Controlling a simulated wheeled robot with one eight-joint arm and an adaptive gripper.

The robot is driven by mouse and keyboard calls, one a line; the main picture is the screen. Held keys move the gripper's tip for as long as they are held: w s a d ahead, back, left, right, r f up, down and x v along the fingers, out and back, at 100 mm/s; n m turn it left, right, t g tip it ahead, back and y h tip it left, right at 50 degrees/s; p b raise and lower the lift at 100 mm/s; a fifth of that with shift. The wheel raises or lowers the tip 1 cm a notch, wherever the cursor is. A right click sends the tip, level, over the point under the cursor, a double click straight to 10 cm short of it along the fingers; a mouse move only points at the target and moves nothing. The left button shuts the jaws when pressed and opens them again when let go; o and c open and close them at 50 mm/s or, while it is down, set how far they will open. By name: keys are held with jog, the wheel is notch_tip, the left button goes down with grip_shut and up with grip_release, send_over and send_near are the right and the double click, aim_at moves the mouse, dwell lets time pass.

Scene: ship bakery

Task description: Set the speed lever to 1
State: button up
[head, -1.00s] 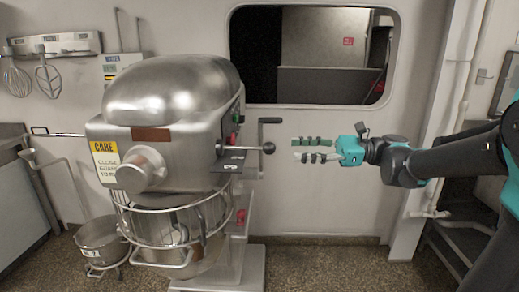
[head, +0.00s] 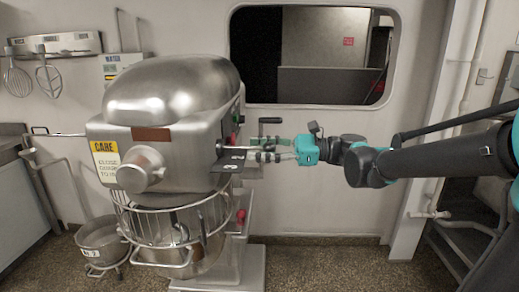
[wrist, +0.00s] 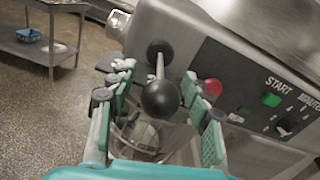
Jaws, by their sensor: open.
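The speed lever is a metal rod with a black ball knob (wrist: 161,98), seen in the wrist view standing out from the side of the steel mixer (head: 170,95). My gripper (wrist: 157,115) is open, with its green-padded fingers on either side of the knob. In the head view my gripper (head: 268,150) is at the mixer's right side and its fingers hide the knob. I cannot tell whether either finger touches it.
A control panel with a green start button (wrist: 270,99) and a red button (wrist: 213,87) lies right of the lever in the wrist view. The mixer's wire guard and bowl (head: 170,230) are below. A black crank handle (head: 270,122) stands behind my gripper. Open floor lies right of the mixer.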

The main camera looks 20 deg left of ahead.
jog(key=shift+c, duration=0.3)
grip_shut()
